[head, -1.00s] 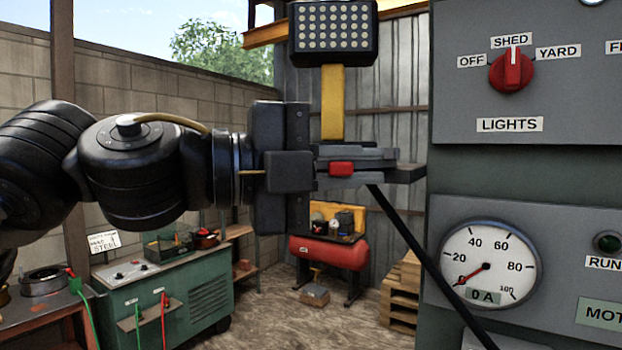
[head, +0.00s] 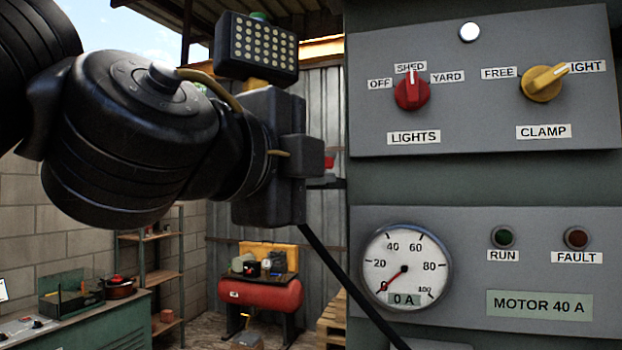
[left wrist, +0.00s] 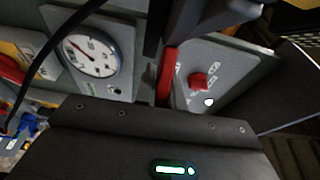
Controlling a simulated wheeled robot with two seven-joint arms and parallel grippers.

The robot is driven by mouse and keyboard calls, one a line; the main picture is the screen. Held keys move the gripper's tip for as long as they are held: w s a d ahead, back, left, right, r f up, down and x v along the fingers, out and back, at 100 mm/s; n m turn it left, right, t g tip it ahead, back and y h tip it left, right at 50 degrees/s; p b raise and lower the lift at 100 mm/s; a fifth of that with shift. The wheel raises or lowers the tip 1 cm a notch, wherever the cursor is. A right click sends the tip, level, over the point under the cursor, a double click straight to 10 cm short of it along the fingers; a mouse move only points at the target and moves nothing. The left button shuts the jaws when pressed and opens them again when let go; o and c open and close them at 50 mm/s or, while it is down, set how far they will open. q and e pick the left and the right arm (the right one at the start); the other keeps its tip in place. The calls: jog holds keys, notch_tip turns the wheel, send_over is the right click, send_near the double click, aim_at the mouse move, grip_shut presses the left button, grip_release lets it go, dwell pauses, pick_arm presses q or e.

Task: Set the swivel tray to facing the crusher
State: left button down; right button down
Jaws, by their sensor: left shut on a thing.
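I cannot make out the swivel tray in either view. My left gripper (head: 326,172) is high in the head view, just left of the grey control cabinet, with its fingers mostly hidden behind its own body. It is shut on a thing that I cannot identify. A red piece (head: 329,160) shows at the fingers; a red strip also shows in the left wrist view (left wrist: 166,75), beside the dark fingers. On the cabinet, the yellow CLAMP knob (head: 542,82) points right and up toward a label partly covered by it, reading "IGHT". My right gripper is not in view.
The control cabinet (head: 480,190) fills the right side, with a red LIGHTS knob (head: 411,90) and a gauge (head: 405,265) reading near zero. A thin black rod or cable (head: 345,275) slants across below the gripper.

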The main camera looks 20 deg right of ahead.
pick_arm(q)
jog(key=shift+w+d, duration=0.15)
jog(key=shift+d, duration=0.05)
dwell(0.3)
jog(key=c, duration=1.5)
grip_release()
jog(key=shift+a, duration=0.15)
jog(key=b+v, duration=0.6)
jog(key=v, duration=0.4)
jog(key=shift+s+a, duration=0.2)
jog(key=shift+s, duration=0.2)
